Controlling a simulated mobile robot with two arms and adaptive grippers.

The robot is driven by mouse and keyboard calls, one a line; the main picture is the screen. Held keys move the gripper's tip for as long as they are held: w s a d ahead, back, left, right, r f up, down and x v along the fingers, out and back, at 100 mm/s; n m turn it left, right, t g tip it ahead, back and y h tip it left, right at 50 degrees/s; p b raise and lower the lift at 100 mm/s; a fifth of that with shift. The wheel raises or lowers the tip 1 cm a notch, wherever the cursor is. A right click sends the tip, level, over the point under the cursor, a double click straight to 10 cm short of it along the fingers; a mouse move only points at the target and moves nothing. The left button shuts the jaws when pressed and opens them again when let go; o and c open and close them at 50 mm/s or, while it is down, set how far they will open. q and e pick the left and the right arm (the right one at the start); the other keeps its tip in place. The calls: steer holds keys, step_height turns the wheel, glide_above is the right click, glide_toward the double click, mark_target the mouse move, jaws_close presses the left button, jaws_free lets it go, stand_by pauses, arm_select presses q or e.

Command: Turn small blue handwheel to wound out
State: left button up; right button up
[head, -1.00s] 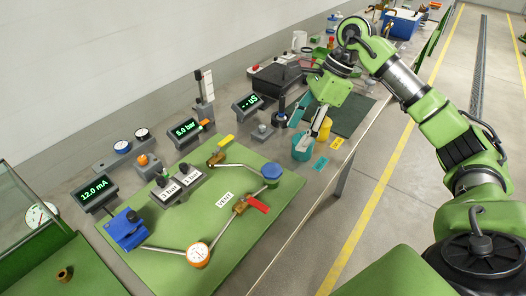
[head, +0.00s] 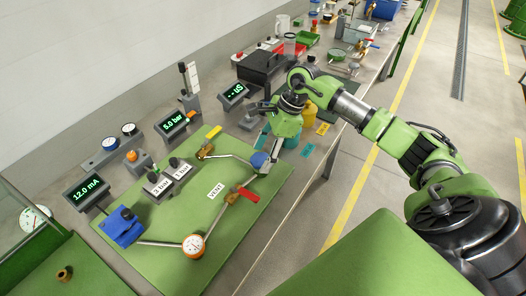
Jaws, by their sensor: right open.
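A small round blue handwheel (head: 259,159) sits at the far right corner of the green board (head: 210,225), at the end of a bent metal pipe. My right gripper (head: 272,162) comes down over its right side, pointing downward, and covers part of it. The gripper is open; I cannot tell whether its fingers touch the rim or stand around it. My left gripper is not in view.
A red-handled valve (head: 245,193), a yellow-handled valve (head: 208,145) and a round dial gauge (head: 193,246) stand on the board. A blue device (head: 122,227) is at the board's left. Teal and yellow cups (head: 306,114) are behind my gripper.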

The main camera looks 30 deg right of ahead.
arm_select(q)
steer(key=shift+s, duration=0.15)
arm_select(e)
steer(key=shift+f, duration=0.2)
steer(key=shift+c, duration=0.7)
steer(key=c, duration=1)
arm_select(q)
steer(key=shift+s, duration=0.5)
arm_select(e)
steer(key=shift+o, duration=0.2)
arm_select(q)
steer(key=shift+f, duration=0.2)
